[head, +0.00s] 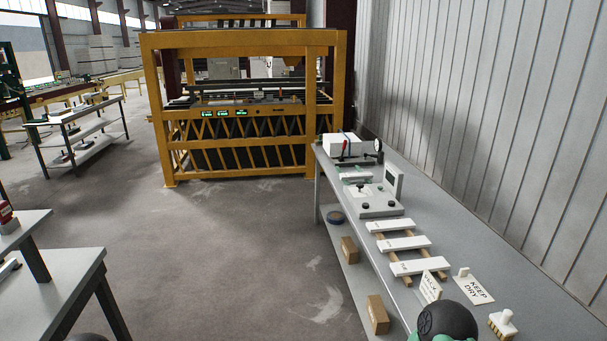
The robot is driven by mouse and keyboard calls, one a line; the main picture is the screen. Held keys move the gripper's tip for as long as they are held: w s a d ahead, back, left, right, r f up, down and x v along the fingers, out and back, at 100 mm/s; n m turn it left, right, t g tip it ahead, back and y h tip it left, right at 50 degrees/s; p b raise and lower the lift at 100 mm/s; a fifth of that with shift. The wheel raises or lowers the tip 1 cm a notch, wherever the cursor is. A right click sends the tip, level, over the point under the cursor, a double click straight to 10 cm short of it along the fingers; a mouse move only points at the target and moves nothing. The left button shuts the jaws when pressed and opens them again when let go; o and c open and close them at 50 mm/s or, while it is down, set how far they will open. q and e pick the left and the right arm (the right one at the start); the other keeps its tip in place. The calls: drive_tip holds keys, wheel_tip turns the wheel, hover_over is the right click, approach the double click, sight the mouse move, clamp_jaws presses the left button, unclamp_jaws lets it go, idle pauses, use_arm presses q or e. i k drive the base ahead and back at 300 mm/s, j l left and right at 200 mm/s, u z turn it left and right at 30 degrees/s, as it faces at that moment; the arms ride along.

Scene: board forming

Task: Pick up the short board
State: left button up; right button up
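Three white boards lie crosswise on two wooden strips on the long grey table at the right: a far board (390,226), a middle board (403,243) and a near board (420,267). The far board looks the smallest, but it is also farthest off, so I cannot tell which is the short one. Small dark marks on the boards are too small to read. A dark rounded part with green at the bottom edge, in front of the near board, appears to be my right arm. Neither gripper's fingers show.
The grey table (515,270) also bears a "KEEP DRY" sign (474,288), a white-handled stamp (503,322) and a scale-like device (366,198). Cardboard boxes (377,314) sit on its lower shelf. A yellow machine frame (240,42) stands behind. The middle floor is clear.

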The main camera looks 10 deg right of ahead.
sight(406, 224)
drive_tip(key=i+z, duration=0.1)
drive_tip(key=i, duration=0.55)
drive_tip(key=i+j+z, duration=0.1)
drive_tip(key=i, duration=0.55)
drive_tip(key=i+j+z, duration=0.1)
drive_tip(key=i, duration=0.6)
drive_tip(key=j, duration=0.1)
